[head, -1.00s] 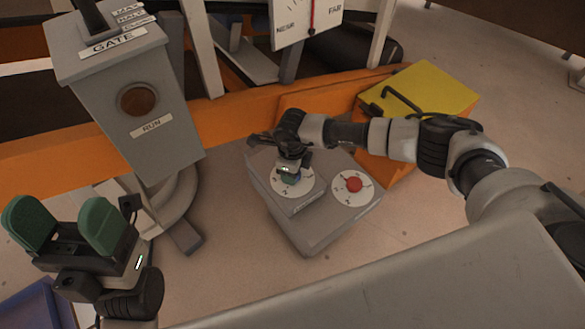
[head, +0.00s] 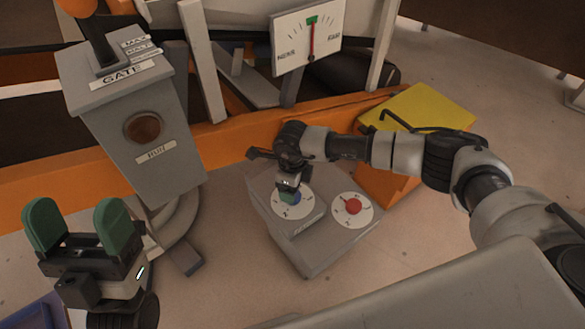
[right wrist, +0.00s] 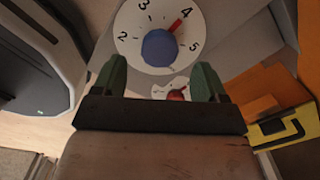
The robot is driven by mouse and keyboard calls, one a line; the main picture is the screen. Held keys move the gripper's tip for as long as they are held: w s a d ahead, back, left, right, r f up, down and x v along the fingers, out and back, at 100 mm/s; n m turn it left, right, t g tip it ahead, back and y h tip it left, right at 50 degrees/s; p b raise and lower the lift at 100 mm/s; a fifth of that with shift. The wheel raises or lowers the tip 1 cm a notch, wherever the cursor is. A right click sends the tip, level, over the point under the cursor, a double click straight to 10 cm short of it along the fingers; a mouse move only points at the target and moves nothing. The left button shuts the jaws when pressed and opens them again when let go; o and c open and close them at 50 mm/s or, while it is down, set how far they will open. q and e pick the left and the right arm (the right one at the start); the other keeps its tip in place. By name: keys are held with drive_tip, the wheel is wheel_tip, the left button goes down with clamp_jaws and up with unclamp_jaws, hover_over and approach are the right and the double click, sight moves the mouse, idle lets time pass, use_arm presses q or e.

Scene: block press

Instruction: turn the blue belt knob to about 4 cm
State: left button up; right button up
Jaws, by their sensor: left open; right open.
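The blue belt knob (head: 291,197) sits on a white numbered dial on the grey control box (head: 330,247). In the right wrist view the blue knob (right wrist: 159,47) shows whole, and its red pointer points at about the 4 mark. My right gripper (head: 288,186) hangs over this dial and partly hides the knob in the head view. In the right wrist view its green fingers (right wrist: 162,75) are apart, with nothing held; the knob lies beyond the tips. My left gripper (head: 77,228) is open and empty at the lower left.
A red knob (head: 352,206) on a second dial is to the right on the same box. A grey gate post (head: 165,175) stands left. Behind are an orange beam (head: 225,130), a NEAR/FAR gauge (head: 306,38) with its needle near the green mark, and a yellow-topped box (head: 430,108).

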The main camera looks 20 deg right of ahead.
use_arm(q)
drive_tip(key=w+f+g+y+p, duration=0.2)
drive_tip(key=w+f+g, duration=0.2)
drive_tip(key=w+g, duration=0.2)
drive_tip(key=shift+d+f, duration=0.15)
drive_tip(key=shift+d, duration=0.25)
use_arm(e)
wheel_tip(320, 180, up, 7)
use_arm(q)
drive_tip(key=shift+s, duration=0.1)
use_arm(e)
drive_tip(key=shift+s+f, duration=0.1)
drive_tip(key=shift+f, duration=0.05)
